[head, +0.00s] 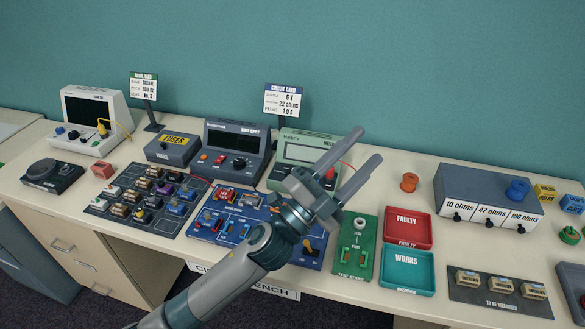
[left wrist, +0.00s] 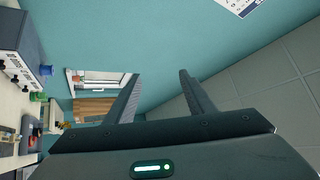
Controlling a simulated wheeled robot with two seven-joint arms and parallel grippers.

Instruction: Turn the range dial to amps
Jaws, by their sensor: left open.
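The pale green meter (head: 297,146) stands at the back of the bench, with a grey display on its sloped front. I cannot make out its range dial; my left gripper and wrist cover the lower front of the meter. A red part (head: 329,174) shows between the fingers, with a red lead near it. My left gripper (head: 366,146) is open and empty, raised in front of the meter with its fingers pointing up and right. My right gripper is not in view.
A dark power supply (head: 236,140) stands left of the meter. A blue circuit board (head: 232,229) lies below my wrist. A green test stand (head: 354,262), red tray (head: 408,228) and teal tray (head: 407,285) lie right. A sign (head: 284,101) stands behind.

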